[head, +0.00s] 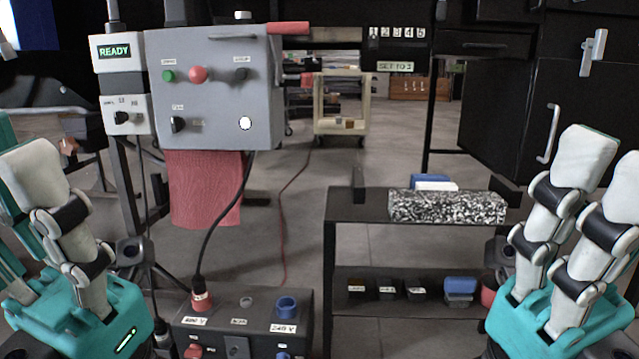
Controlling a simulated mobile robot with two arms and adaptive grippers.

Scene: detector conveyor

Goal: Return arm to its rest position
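My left gripper (30,170) is at the left edge of the head view, with pale pads, dark joints and a teal base. Its fingers point up and are uncurled, and it looks open and empty; part of it is cut off by the frame. My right gripper (602,170) is at the right edge, with the same colours. Its visible fingers stand up straight and apart, and it looks open and empty. Neither gripper touches anything that I can see. The arms behind the grippers are mostly out of view.
A grey control box (215,95) with knobs and buttons stands beside a panel reading READY (114,51). A socket box (243,322) with a plugged cable is below. A black shelf (360,208) carries a speckled block (447,207). A dark cabinet (510,110) stands behind my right gripper.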

